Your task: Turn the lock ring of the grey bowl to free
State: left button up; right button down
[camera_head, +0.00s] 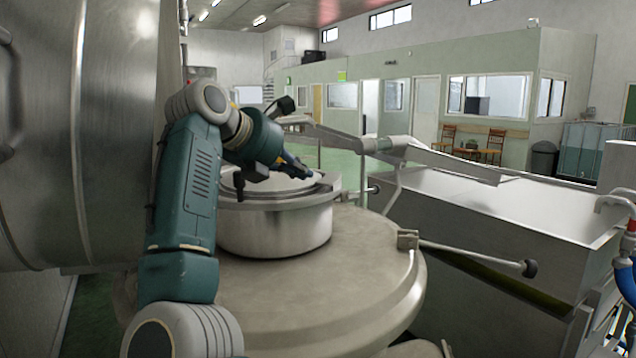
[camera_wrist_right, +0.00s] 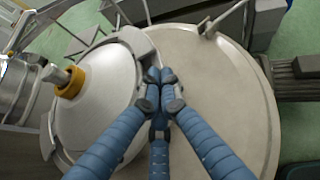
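The grey bowl (camera_head: 275,232) is a round metal drum on a wide domed metal lid. Its lock ring (camera_head: 262,201) is the flat grey band around its top, and the ring (camera_wrist_right: 136,46) also shows in the right wrist view. My right gripper (camera_head: 311,174) reaches over the ring's far right side. In the right wrist view its blue fingers (camera_wrist_right: 160,77) come together, tips nearly touching, at the ring's outer edge. I see nothing between the tips, and contact with the ring is unclear. My left gripper is not in view.
A large steel tank (camera_head: 95,130) stands close at left. A long metal trough (camera_head: 490,215) lies to the right. A bar with a black knob (camera_head: 528,268) sticks out from the domed lid (camera_head: 350,285). An orange collar (camera_wrist_right: 70,82) stands on the bowl's top.

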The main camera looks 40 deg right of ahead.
jog(key=p, duration=0.1)
send_near(335, 191)
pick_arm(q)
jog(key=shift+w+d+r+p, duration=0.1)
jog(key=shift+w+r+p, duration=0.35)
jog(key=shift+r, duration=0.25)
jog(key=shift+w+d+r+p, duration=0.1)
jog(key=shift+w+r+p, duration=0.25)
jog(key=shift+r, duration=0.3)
pick_arm(e)
jog(key=shift+x, duration=1.95)
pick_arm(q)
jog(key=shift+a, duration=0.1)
pick_arm(e)
jog(key=shift+f, duration=0.1)
